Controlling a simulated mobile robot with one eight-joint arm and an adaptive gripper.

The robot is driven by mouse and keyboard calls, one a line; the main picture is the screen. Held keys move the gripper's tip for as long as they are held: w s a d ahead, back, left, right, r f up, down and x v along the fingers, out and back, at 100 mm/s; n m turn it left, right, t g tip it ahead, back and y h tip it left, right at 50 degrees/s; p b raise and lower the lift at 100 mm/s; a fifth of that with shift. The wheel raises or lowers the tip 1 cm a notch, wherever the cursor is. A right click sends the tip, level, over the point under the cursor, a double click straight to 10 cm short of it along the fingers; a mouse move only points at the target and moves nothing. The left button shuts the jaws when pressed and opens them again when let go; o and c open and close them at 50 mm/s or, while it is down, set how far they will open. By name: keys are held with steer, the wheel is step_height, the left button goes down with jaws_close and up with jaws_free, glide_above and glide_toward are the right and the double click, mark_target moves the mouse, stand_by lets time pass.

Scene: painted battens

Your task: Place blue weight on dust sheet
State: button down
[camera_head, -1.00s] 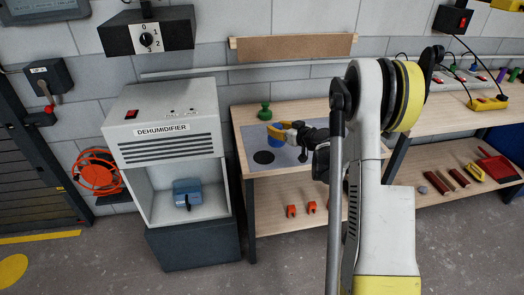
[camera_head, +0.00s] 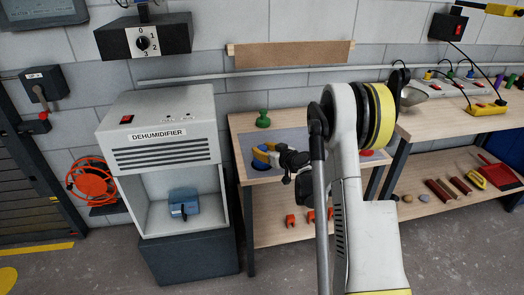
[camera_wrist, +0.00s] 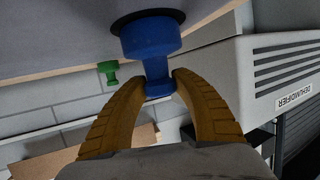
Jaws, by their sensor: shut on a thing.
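The blue weight (camera_wrist: 150,38) is gripped at its narrow end between the yellow fingers of my gripper (camera_wrist: 160,82). In the head view the weight (camera_head: 259,156) is mostly hidden behind my gripper (camera_head: 268,152). The grey dust sheet (camera_head: 291,136) lies on the wooden bench top. A dark round spot (camera_head: 263,166) shows on the sheet. The weight's wide base is over this spot in the wrist view; whether it touches the surface I cannot tell.
A green weight (camera_head: 263,119) stands behind the sheet, on the bench's back edge. The dehumidifier (camera_head: 160,135) stands close on the left, with a blue object (camera_head: 184,203) in its opening. Orange items (camera_head: 291,221) lie on the shelf below.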

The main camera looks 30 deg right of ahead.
steer(key=shift+f, duration=0.15)
steer(key=c, duration=1)
jaws_free()
